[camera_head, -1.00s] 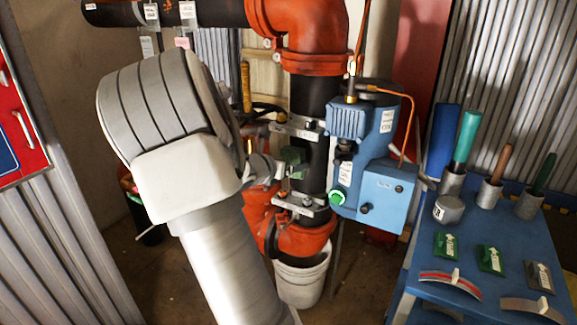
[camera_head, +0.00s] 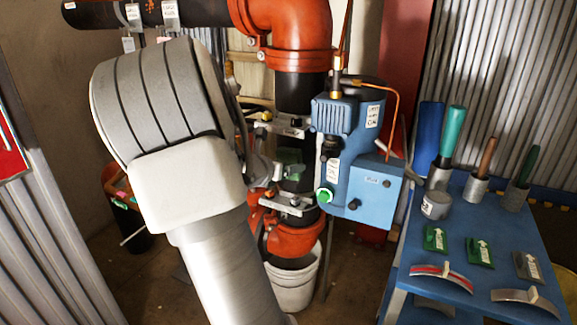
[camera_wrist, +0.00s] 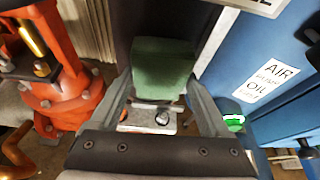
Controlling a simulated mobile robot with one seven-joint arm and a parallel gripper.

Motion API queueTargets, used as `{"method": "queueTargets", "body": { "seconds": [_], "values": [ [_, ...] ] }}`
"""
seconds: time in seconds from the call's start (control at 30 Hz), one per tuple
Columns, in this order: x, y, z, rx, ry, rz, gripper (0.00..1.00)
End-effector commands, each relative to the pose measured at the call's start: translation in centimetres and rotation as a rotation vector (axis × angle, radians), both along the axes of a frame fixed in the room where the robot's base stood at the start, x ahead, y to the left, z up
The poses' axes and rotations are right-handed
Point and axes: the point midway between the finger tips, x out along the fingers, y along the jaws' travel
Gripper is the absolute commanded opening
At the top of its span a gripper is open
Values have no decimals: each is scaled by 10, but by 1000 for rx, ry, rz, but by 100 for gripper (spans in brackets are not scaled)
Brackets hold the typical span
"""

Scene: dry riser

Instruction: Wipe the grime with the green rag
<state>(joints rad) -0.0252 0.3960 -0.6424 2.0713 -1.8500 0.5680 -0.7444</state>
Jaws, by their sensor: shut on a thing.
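The green rag (camera_wrist: 162,68) is a folded, block-like pad between my two fingers in the wrist view. My gripper (camera_wrist: 160,92) is shut on it. In the head view the rag (camera_head: 289,161) shows small and dark green in front of the black vertical pipe (camera_head: 295,93), between two metal clamps. I cannot tell whether it touches the pipe. My gripper in the head view (camera_head: 276,172) is partly hidden by my arm. No grime can be made out clearly on the pipe, and the rag hides part of its surface.
A blue pump unit (camera_head: 345,140) with a green button stands right beside the pipe. Orange elbows join the pipe above and below. A white bucket (camera_head: 293,287) stands underneath. A blue bench (camera_head: 465,210) at right holds cups with handled tools, green pads and curved pieces.

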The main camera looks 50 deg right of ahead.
Motion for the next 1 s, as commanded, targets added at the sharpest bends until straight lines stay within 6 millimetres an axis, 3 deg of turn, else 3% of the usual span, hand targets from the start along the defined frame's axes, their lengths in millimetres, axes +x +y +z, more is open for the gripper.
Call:
{"method": "queueTargets", "body": {
  "seconds": [0.23, 0.47, 1.0],
  "values": [
    [23, 3, 5, -7, -2, 3, 36],
    [30, 6, 5, -7, -4, 4, 36],
    [-8, -3, 2, -5, -4, -3, 36]
  ]
}}
